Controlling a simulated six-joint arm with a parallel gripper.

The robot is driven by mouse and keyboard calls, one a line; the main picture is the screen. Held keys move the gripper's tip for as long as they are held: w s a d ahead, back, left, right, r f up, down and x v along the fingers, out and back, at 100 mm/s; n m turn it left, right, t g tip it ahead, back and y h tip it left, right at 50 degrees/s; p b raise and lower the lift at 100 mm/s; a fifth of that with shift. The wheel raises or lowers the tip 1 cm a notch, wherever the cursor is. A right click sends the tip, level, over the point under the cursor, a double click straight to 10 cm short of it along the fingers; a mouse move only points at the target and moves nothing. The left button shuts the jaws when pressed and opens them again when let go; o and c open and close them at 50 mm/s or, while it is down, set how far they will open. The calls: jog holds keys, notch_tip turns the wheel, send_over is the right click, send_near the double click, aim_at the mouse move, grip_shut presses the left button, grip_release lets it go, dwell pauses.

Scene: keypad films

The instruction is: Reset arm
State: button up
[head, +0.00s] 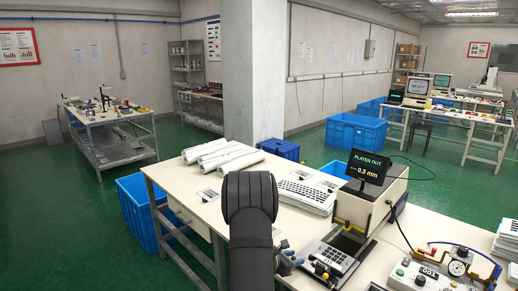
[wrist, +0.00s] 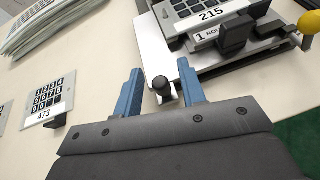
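My gripper (wrist: 159,72) has two blue fingers standing apart, with nothing gripped. A dark round knob (wrist: 161,87) shows between them, with a gap on each side. Just beyond the fingers is a keypad (wrist: 198,8) labelled 215 on a flat metal plate (wrist: 152,43). In the head view my dark arm rises at the centre, and my gripper (head: 288,260) is partly hidden beside it, left of the keypad (head: 332,257). The press (head: 371,205) stands behind that keypad; its display (head: 367,166) reads PLATEN OUT, 0.3 mm.
A keypad film (wrist: 45,98) marked 473 lies on the bench left of my gripper. A stack of keypad sheets (head: 307,193) and white rolls (head: 222,156) lie farther back. A gauge unit (head: 458,268) with hoses stands at right. Blue bins (head: 137,214) stand on the floor.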

dwell(0.4)
jog(key=v, duration=1.7)
send_near(299, 254)
jog(key=d, duration=0.2)
jog(key=w+d, duration=0.1)
jog(key=d, duration=0.1)
jog(key=w+d+f, duration=0.1)
jog(key=d, duration=0.1)
jog(key=shift+w+d, duration=0.45)
jog(key=shift+w, duration=0.05)
jog(key=shift+a, duration=0.1)
